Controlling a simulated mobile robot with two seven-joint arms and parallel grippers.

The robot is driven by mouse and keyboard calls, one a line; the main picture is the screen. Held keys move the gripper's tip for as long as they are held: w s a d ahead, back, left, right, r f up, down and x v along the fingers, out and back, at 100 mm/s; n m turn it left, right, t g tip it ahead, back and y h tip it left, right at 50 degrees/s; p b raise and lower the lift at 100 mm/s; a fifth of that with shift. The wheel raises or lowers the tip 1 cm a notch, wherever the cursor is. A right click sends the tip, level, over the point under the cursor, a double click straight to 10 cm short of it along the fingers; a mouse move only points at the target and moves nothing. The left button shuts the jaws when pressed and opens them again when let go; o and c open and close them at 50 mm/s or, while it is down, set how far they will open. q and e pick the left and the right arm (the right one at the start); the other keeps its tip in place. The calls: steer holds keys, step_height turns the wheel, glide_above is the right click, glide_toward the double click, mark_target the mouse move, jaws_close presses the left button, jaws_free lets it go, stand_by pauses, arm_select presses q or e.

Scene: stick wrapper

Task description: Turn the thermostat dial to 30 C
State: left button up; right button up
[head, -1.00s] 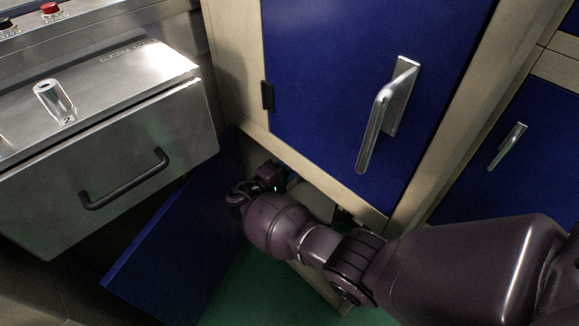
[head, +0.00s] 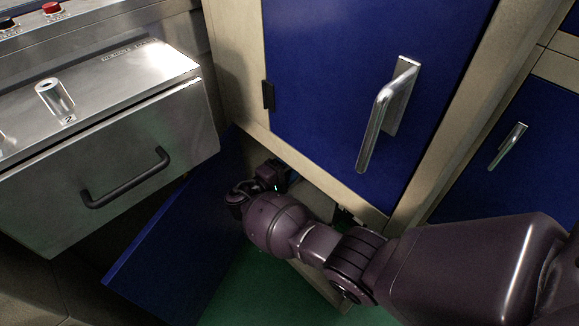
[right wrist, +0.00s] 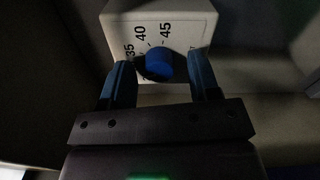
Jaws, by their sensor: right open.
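The thermostat is a pale box (right wrist: 188,24) with a round blue dial (right wrist: 159,64) on its face, in the right wrist view. The printed numbers 35, 40 and 45 show beside and above the dial; the lower marks are hidden. My right gripper (right wrist: 160,75) is open, with one blue finger on each side of the dial and a visible gap at each side. I cannot tell what the dial points to. In the head view my right arm reaches into the low cupboard, and its wrist (head: 262,182) is at the opening; the dial is hidden there. My left gripper is not in view.
An open blue door (head: 175,245) hangs left of my right wrist. A closed blue door (head: 370,90) with a metal handle (head: 385,115) is above the arm. A steel drawer (head: 120,160) with a black handle stands at left. Green floor (head: 250,290) shows below.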

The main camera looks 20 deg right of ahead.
steer(key=v, duration=0.7)
steer(key=shift+a, duration=0.2)
steer(key=shift+s, duration=0.1)
stand_by(0.3)
steer(key=shift+s, duration=0.1)
